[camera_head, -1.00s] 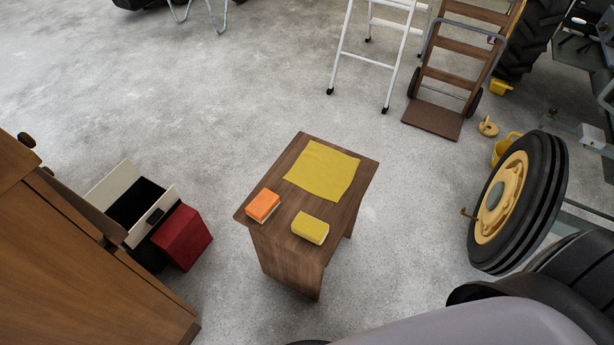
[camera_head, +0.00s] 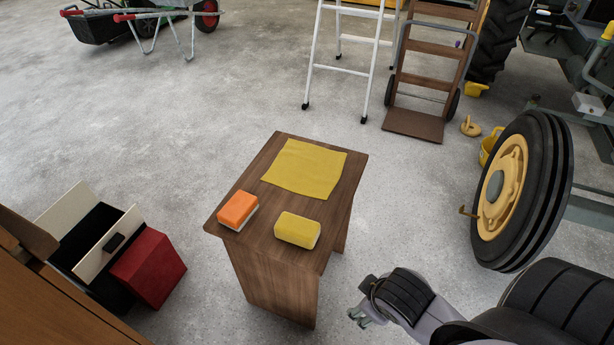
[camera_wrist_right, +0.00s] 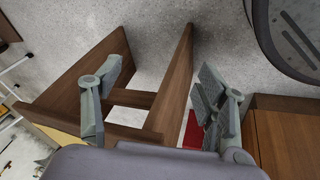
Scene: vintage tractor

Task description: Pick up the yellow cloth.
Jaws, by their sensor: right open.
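The yellow cloth (camera_head: 306,169) lies flat on the far part of a small brown wooden table (camera_head: 342,196). An orange sponge (camera_head: 238,209) and a yellow sponge (camera_head: 298,230) sit on the table's near part. My right gripper (camera_head: 359,318) is to the right of the table's near end, apart from the cloth and nearer to me. In the right wrist view my right gripper (camera_wrist_right: 150,108) is open and empty, with the table's wooden legs and crossbars (camera_wrist_right: 130,98) beyond it. The cloth's top is not clear in that view. My left gripper is not in view.
A red box (camera_head: 150,266) and an open cream box (camera_head: 66,212) stand on the floor at left, beside a wooden cabinet (camera_head: 50,300). A tractor wheel (camera_head: 520,190) is at right. A hand truck (camera_head: 420,85) and white ladder (camera_head: 342,65) stand behind.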

